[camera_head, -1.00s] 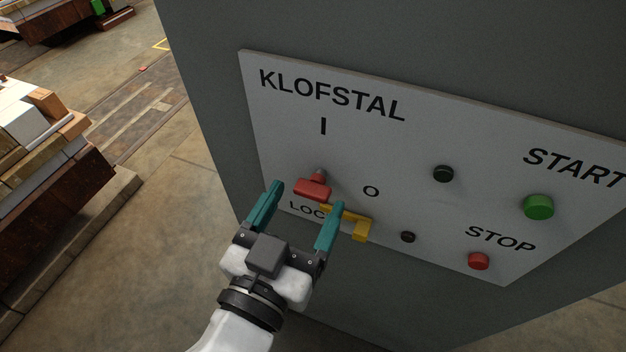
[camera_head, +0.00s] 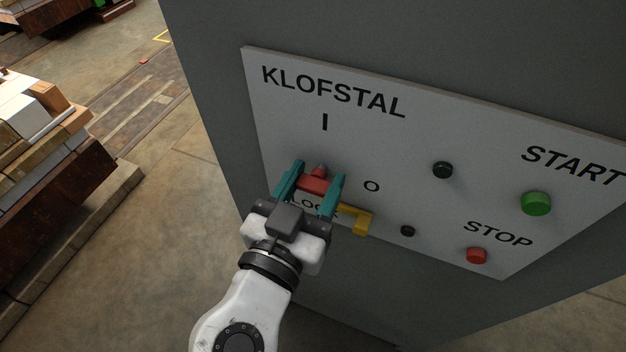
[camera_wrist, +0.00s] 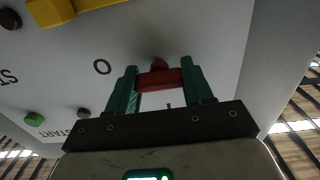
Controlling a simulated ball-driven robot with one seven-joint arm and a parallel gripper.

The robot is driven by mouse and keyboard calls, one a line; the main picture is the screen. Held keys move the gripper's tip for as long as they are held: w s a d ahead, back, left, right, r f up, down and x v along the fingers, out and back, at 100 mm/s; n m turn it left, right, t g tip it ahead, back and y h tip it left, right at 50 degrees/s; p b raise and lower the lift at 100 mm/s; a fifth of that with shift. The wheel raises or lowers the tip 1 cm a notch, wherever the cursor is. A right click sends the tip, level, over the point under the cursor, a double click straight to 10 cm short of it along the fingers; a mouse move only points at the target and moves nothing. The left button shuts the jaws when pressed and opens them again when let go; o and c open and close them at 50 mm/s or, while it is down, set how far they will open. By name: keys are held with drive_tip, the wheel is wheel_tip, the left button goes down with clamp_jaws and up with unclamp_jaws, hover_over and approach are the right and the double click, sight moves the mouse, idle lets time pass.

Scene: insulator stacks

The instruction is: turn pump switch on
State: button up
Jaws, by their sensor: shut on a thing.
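The pump switch is a red handle (camera_head: 313,184) on a light panel (camera_head: 400,130) labelled KLOFSTAL, with "I" above it and "O" to its right. My gripper (camera_head: 315,183) is at the panel with its teal fingers shut on the red handle, one on each side. In the wrist view the red handle (camera_wrist: 159,79) spans between the two fingertips (camera_wrist: 160,78). A yellow lock piece (camera_head: 357,219) sits just right of and below the handle. The LOCK lettering is partly hidden by my gripper.
Right of the switch are a dark upper knob (camera_head: 442,170), a small dark knob (camera_head: 407,230), a green START button (camera_head: 536,203) and a red STOP button (camera_head: 477,256). Stacked boards (camera_head: 40,130) stand at the left, with open floor between them and the cabinet.

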drive_tip(key=c, duration=0.3)
drive_tip(key=shift+c, duration=0.2)
drive_tip(key=shift+n, duration=0.4)
drive_tip(key=n, duration=0.3)
drive_tip(key=shift+r+p, duration=0.1)
drive_tip(key=shift+p, duration=0.25)
drive_tip(key=n+p, duration=0.1)
drive_tip(key=n, duration=0.3)
drive_tip(key=shift+a+r+n+p, duration=0.1)
drive_tip(key=shift+n+p, duration=0.2)
drive_tip(key=shift+p, duration=0.1)
drive_tip(key=n+p, duration=0.3)
drive_tip(key=n, duration=0.2)
drive_tip(key=shift+a, duration=0.1)
drive_tip(key=shift+f+n+p, duration=0.2)
drive_tip(key=shift+n+p, duration=1.2)
drive_tip(key=shift+n, duration=0.8)
